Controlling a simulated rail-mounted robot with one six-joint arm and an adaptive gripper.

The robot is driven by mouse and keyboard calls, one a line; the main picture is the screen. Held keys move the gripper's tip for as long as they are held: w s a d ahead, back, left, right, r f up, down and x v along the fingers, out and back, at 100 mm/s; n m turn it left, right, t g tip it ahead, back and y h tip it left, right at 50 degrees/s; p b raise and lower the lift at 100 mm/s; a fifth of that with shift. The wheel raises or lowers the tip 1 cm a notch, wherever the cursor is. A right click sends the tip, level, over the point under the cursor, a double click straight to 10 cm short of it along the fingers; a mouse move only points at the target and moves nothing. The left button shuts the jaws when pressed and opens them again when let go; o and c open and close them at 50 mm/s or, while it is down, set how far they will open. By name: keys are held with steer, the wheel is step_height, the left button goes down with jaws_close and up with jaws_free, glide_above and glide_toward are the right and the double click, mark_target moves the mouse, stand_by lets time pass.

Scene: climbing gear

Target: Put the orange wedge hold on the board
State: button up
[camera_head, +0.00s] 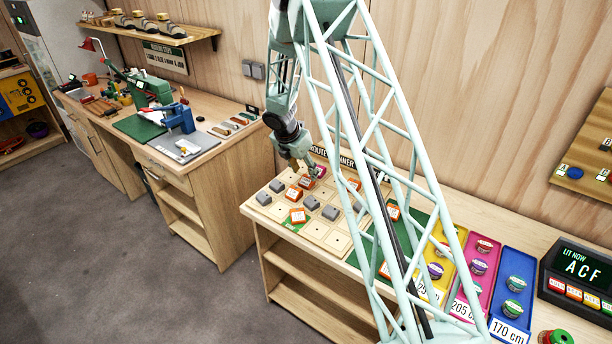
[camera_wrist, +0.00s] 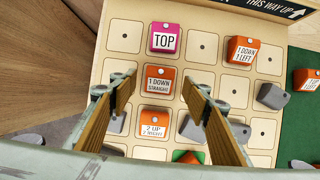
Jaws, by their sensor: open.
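The board (camera_head: 338,240) is a pale panel with a grid of square cells. Several orange holds sit on it, including "1 DOWN STRAIGHT" (camera_wrist: 158,80), "2 UP 2 RIGHT" (camera_wrist: 152,123) and "1 DOWN 1 LEFT" (camera_wrist: 242,50). A pink "TOP" hold (camera_wrist: 165,40) sits in the upper row. Another orange hold (camera_wrist: 306,79) lies on the green mat right of the board, marked "1 UP" and partly cut off. My gripper (camera_wrist: 160,86) is open above the board, its fingers either side of "1 DOWN STRAIGHT" in the wrist view. I cannot tell whether they touch it.
Several grey holds (camera_wrist: 271,96) also sit on the board. The green mat (camera_wrist: 302,110) borders it. Yellow, pink and blue trays (camera_head: 510,262) with round tins stand farther right, beside a dark display (camera_head: 580,270) reading "A C F". Several board cells are empty.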

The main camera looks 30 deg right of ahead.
steer(key=v, duration=0.6)
steer(key=shift+r, duration=0.35)
steer(key=shift+a, duration=0.15)
stand_by(0.3)
steer(key=s+a+r+m, duration=0.4)
steer(key=s+r+m, duration=0.2)
steer(key=s+r, duration=0.7)
steer(key=s+a+r+m, duration=0.5)
steer(key=s+r, duration=0.4)
steer(key=r, duration=0.9)
steer(key=s+a+r+m+t+y, duration=0.1)
steer(key=s+a+r+m, duration=0.25)
steer(key=s, duration=0.55)
steer(key=s+a+r+m+y, duration=0.1)
steer(key=s+a+r+m, duration=0.2)
steer(key=s, duration=0.7)
steer(key=s+a+m+y, duration=0.1)
steer(key=s+a+m, duration=0.2)
steer(key=s, duration=0.6)
steer(key=s+a+m+y, duration=0.1)
steer(key=s+a+m, duration=0.2)
steer(key=s, duration=0.6)
steer(key=shift+r+t, duration=0.3)
steer(key=shift+r, duration=0.2)
